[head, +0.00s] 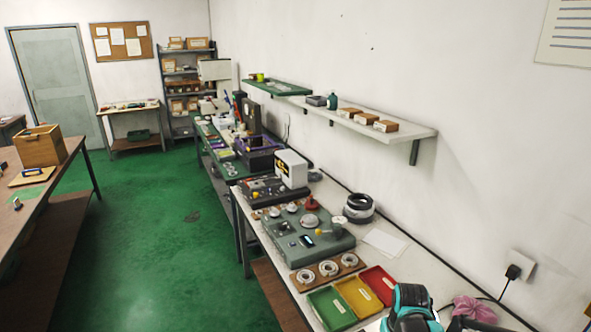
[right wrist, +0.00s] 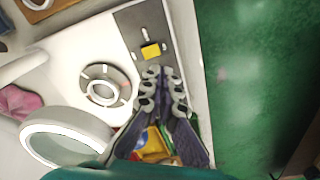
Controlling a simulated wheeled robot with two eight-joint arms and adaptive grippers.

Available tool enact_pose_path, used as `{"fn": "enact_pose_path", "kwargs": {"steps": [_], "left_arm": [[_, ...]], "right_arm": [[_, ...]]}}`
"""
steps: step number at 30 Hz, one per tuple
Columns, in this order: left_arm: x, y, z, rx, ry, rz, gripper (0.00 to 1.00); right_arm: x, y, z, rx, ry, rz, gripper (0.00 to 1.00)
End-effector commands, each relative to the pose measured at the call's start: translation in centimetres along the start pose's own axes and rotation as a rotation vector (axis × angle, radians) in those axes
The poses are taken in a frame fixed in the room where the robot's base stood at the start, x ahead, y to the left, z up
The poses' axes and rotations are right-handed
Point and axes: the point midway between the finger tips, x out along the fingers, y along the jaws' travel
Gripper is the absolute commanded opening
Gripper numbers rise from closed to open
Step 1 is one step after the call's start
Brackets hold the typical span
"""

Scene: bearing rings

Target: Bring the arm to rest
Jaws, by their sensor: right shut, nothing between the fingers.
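My right gripper (right wrist: 158,72) shows in the right wrist view, its two dark jointed fingers together at the tips with nothing between them. It is over the edge of a white surface (right wrist: 75,50), close to a grey plate (right wrist: 135,20) with a yellow block (right wrist: 151,51). In the head view, a teal and black part of my right arm (head: 410,305) shows at the bottom, beside the trays; the fingers cannot be made out there. Several bearing rings, one of them at the front (head: 305,276), sit on a wooden board (head: 317,278). My left gripper is not in view.
Green (head: 330,308), yellow (head: 357,297) and red (head: 379,284) trays stand on the bench beside a grey device (head: 290,252). A pink cloth (head: 473,309) lies at right. A grey round part (right wrist: 103,87) and a large pale round thing (right wrist: 68,142) lie left of the fingers. Green floor (right wrist: 245,70) is clear.

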Motion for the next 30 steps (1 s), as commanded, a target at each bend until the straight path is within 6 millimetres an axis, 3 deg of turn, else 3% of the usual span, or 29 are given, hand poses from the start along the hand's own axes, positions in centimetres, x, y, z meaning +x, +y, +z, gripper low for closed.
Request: {"fn": "enact_pose_path", "kwargs": {"steps": [6,12,21,30], "left_arm": [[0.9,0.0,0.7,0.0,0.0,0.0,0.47],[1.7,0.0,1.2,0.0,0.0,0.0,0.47],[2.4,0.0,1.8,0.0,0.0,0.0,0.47],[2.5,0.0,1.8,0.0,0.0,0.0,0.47]], "right_arm": [[-4.8,-3.1,3.0,-0.039,0.165,0.005,0.0],[-7.7,-5.5,6.4,-0.072,0.33,-0.005,0.0],[-9.0,-7.9,10.5,-0.109,0.527,-0.037,0.0],[-9.1,-8.3,11.3,-0.114,0.57,-0.046,0.0]]}}
